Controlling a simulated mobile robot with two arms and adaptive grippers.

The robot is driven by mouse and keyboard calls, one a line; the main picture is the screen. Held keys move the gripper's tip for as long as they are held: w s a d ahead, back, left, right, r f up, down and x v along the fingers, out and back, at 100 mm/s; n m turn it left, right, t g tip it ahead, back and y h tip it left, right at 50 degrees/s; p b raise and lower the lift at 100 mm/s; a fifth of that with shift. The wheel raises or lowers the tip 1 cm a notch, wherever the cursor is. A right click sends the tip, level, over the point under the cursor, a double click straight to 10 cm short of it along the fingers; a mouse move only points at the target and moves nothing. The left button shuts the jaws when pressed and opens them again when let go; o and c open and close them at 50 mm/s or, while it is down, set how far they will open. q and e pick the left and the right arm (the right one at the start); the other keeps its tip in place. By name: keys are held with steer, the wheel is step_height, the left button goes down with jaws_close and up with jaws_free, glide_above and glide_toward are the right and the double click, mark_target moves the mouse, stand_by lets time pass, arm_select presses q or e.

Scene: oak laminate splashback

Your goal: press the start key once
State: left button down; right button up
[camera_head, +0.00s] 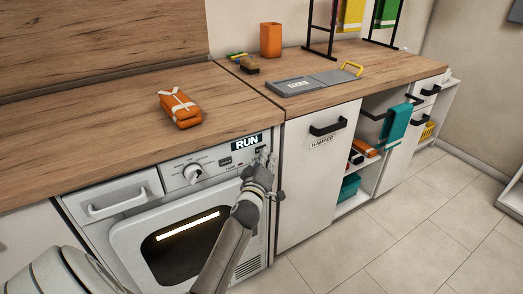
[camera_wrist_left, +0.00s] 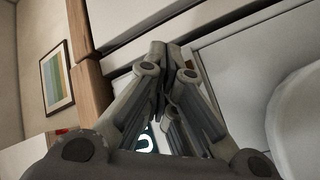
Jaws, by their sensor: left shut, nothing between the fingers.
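The front-loading machine (camera_head: 122,227) stands under the wooden counter, with a knob (camera_head: 193,172) and a small dark panel element (camera_head: 225,161) on its control strip. A label reading RUN (camera_head: 247,142) is at the strip's upper right. My left gripper (camera_head: 262,160) is shut and empty, its tips at the right end of the strip, just below and right of that label. I cannot make out the start key itself; the gripper covers that part of the strip. In the left wrist view the closed fingers (camera_wrist_left: 160,50) point at a pale front; contact cannot be told. My right gripper is not in view.
An orange strapped bundle (camera_head: 181,108) lies on the counter (camera_head: 90,130). A grey folding board (camera_head: 305,84) and orange cup (camera_head: 270,39) are farther back. A white hamper cabinet (camera_head: 312,190) with a black handle stands right of the machine.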

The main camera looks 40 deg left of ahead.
arm_select(q)
steer(key=shift+s+d, duration=0.35)
steer(key=shift+d, duration=0.35)
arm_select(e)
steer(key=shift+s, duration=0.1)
arm_select(q)
steer(key=d, duration=0.1)
steer(key=s+d, duration=0.1)
steer(key=d, duration=0.1)
steer(key=s+d, duration=0.1)
steer(key=shift+d, duration=0.3)
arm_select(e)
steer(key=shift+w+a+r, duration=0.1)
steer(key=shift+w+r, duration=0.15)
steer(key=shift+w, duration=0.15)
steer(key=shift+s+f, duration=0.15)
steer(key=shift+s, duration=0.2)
